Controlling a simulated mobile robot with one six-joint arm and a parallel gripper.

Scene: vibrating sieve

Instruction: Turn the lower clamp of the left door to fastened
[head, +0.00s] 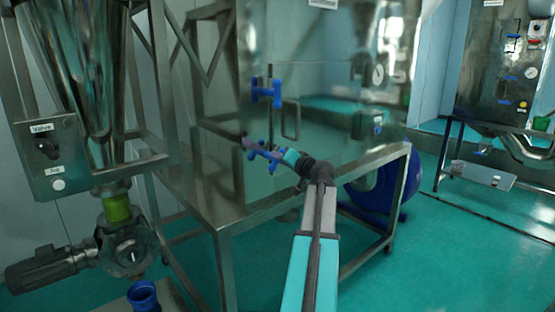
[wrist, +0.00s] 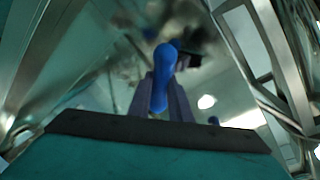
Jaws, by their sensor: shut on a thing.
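The lower clamp of the left door shows as a blue handle (wrist: 162,82) in the wrist view, standing between the two dark jaws. My gripper (wrist: 160,95) is shut on this handle. In the head view my gripper (head: 256,148) reaches to the lower part of the shiny metal door, and its fingers and wrist partly hide the lower clamp. The clamp's exact angle is hard to tell there. The blue upper clamp (head: 266,92) sits above it on the same door edge, beside a metal door handle (head: 291,119).
The metal cabinet stands on a steel frame table (head: 197,215). At left are a hopper with a valve box (head: 48,152) and a blue cup (head: 143,296). A blue round part (head: 387,200) is under the frame.

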